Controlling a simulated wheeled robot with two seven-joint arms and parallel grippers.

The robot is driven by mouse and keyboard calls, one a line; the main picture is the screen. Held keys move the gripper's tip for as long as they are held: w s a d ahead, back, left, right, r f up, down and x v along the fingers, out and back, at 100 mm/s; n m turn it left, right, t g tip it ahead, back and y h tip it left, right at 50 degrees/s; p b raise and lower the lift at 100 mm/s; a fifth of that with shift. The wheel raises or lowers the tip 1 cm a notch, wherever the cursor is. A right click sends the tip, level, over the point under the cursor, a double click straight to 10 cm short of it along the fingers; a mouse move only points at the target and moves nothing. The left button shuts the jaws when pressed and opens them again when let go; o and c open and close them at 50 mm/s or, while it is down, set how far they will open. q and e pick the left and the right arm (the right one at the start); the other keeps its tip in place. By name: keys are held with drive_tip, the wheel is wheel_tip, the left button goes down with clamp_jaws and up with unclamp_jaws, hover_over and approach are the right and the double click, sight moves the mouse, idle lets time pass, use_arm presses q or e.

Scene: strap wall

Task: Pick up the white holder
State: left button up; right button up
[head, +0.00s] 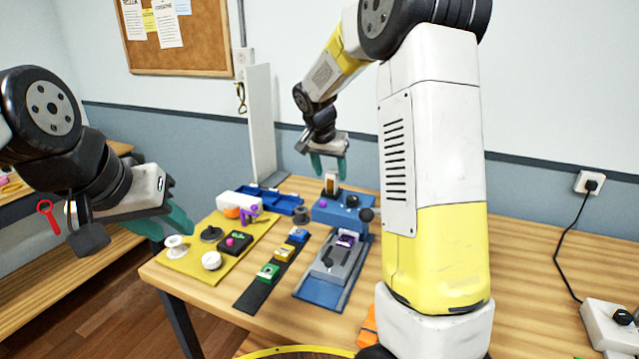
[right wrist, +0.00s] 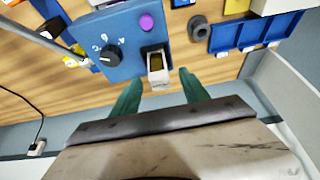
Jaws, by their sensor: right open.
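The white holder (right wrist: 158,70) is a small, open-topped, upright-looking box at the edge of a blue block with a dark knob and a purple button. In the head view the holder (head: 331,184) stands at the back of the blue block (head: 335,211). My right gripper (head: 328,165) is open and empty just above it. In the right wrist view the right gripper's teal fingertips (right wrist: 162,86) are on either side of the holder's near end, apart from it. My left gripper (head: 168,223) looks open and empty, left of the yellow mat.
The yellow mat (head: 192,267) carries white and dark round parts. A black strip (head: 252,294) with coloured blocks and a grey fixture (head: 335,262) lie on the table. A blue tray (head: 275,202) is at the back, near a tall white panel (head: 261,125).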

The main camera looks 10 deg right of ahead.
sight(331, 173)
drive_tip(key=x, duration=0.3)
drive_tip(key=shift+f, duration=0.25)
drive_tip(key=shift+c, duration=0.2)
clamp_jaws()
drive_tip(key=shift+r, duration=0.2)
